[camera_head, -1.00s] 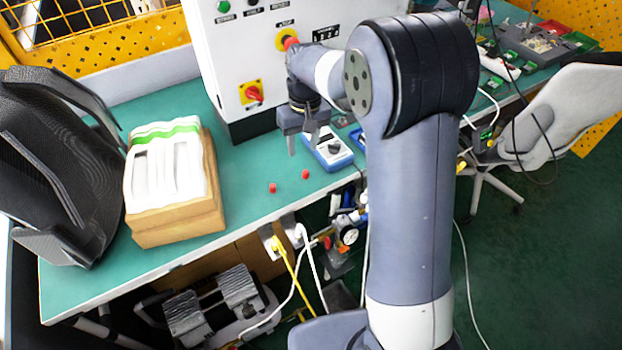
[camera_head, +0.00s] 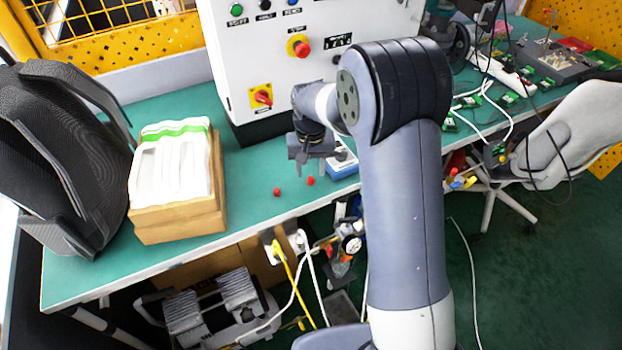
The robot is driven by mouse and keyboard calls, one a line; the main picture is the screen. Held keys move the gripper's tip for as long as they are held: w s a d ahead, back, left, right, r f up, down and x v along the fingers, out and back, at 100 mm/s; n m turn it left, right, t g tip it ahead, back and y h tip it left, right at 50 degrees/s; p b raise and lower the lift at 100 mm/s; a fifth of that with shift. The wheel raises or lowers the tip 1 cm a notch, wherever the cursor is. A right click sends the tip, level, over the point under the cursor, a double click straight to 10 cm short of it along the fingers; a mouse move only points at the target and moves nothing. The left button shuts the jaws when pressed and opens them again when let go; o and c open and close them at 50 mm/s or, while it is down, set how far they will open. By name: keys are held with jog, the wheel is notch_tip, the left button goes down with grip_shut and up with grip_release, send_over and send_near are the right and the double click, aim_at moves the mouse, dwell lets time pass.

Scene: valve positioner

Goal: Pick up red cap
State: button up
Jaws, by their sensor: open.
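Two small red caps lie on the green table near its front edge, one red cap (camera_head: 277,192) at the left and another red cap (camera_head: 311,181) a little to the right. My gripper (camera_head: 311,178) is open and points down above the caps, close to the right one in the picture. The height of its fingertips above the table is hard to tell. No cap is seen held between the fingers.
A blue and white meter (camera_head: 343,163) sits right of my gripper, partly hidden by my arm. A white control box (camera_head: 290,75) stands behind. A cardboard box (camera_head: 180,220) with white packs is at left. The green table (camera_head: 250,215) is clear around the caps.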

aim_at(311, 178)
notch_tip(311, 178, down, 3)
jog(key=shift+w+f, duration=0.1)
grip_shut()
dwell(0.5)
